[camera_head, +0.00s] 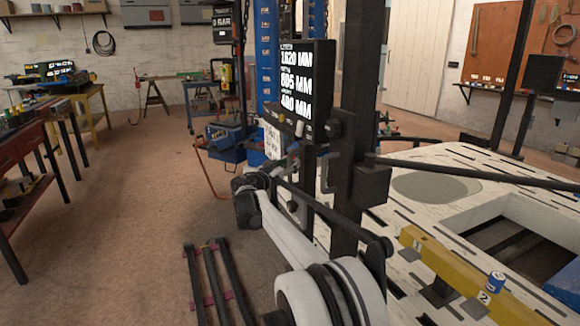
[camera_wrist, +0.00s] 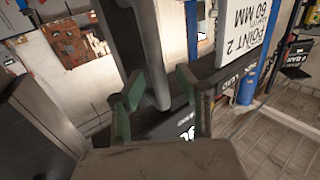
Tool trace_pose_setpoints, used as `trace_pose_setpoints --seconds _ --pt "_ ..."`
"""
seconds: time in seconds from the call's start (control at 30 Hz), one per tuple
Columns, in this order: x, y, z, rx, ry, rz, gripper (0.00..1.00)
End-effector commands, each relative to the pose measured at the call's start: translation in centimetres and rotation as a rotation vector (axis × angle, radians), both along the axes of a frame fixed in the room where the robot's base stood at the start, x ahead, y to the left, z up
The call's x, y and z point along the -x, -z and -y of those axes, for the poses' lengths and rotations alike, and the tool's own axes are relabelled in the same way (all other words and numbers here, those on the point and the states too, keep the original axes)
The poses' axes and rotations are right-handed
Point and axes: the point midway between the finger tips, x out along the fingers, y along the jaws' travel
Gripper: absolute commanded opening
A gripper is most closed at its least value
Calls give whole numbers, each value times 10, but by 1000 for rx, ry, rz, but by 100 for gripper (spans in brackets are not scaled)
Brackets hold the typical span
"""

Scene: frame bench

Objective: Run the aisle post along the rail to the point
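A tall dark post (camera_head: 357,130) stands at the near edge of the white slotted bench. A black readout (camera_head: 297,85) beside it shows 1020, 805 and 400 MM. I cannot tell for sure that this is the aisle post. In the wrist view, my gripper (camera_wrist: 158,82) has its two green fingers spread either side of a dark upright bar (camera_wrist: 153,50). A gap shows between the bar and the right finger. A white card (camera_wrist: 250,35) reading POINT 2 and 60 MM, upside down, is just beyond. In the head view my gripper is not clearly visible among the dark parts.
The white slotted bench top (camera_head: 430,165) fills the right side, with a yellow beam (camera_head: 450,262) marked 1 and 2. A black rod (camera_head: 470,172) crosses above it. Dark floor rails (camera_head: 212,285) lie left of my arm.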

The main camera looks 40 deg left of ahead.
Motion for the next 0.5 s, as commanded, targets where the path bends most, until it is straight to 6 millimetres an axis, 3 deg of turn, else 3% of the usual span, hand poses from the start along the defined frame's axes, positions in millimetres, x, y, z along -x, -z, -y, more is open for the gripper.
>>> trace_pose_setpoints --seconds 0.37,0.5 --pt "-6 0 0 0 0 0 33" --pt "-6 0 0 0 0 0 17"
